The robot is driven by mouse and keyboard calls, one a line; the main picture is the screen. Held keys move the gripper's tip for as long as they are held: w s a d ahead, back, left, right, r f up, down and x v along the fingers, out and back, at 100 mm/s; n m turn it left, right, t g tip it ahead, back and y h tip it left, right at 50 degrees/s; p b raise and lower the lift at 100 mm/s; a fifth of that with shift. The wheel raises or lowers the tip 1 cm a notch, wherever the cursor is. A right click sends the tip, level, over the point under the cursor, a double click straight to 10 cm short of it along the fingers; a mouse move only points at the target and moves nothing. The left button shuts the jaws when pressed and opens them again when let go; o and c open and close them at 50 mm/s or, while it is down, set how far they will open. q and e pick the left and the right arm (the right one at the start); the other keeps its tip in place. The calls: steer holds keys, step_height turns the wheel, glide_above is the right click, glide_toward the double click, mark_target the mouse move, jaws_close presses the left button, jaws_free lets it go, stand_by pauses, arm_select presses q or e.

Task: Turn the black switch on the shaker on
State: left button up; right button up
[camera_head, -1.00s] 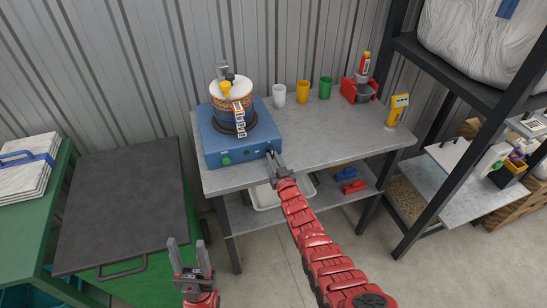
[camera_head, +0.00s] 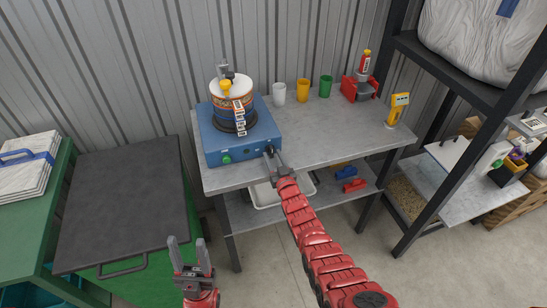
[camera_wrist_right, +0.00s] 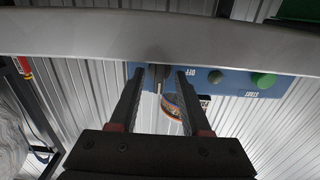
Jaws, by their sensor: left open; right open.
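The blue shaker (camera_head: 215,146) stands on the grey table with a white container (camera_head: 232,92) strapped on top. My right gripper (camera_head: 272,153) is open at the right end of its front panel. In the right wrist view, the black switch (camera_wrist_right: 157,74) shows between the open fingers of my right gripper (camera_wrist_right: 160,78), beside an "OFF" label. Whether the fingers touch it cannot be told. In the head view the gripper mostly covers the switch. A green start button (camera_head: 226,160) also shows in the wrist view (camera_wrist_right: 263,80). My left gripper (camera_head: 188,248) is open and empty, low in front of the table.
White (camera_head: 279,93), yellow (camera_head: 303,91) and green (camera_head: 325,87) cups stand right of the shaker on the table (camera_head: 330,138). A red device (camera_head: 359,88) and a yellow meter (camera_head: 398,106) stand farther right. A dark-topped cart (camera_head: 125,205) is at left.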

steer(key=shift+s+d+r, duration=0.1)
steer(key=shift+s, duration=0.35)
steer(key=v, duration=1.6)
steer(key=shift+s+b, duration=0.25)
steer(key=shift+b, duration=0.05)
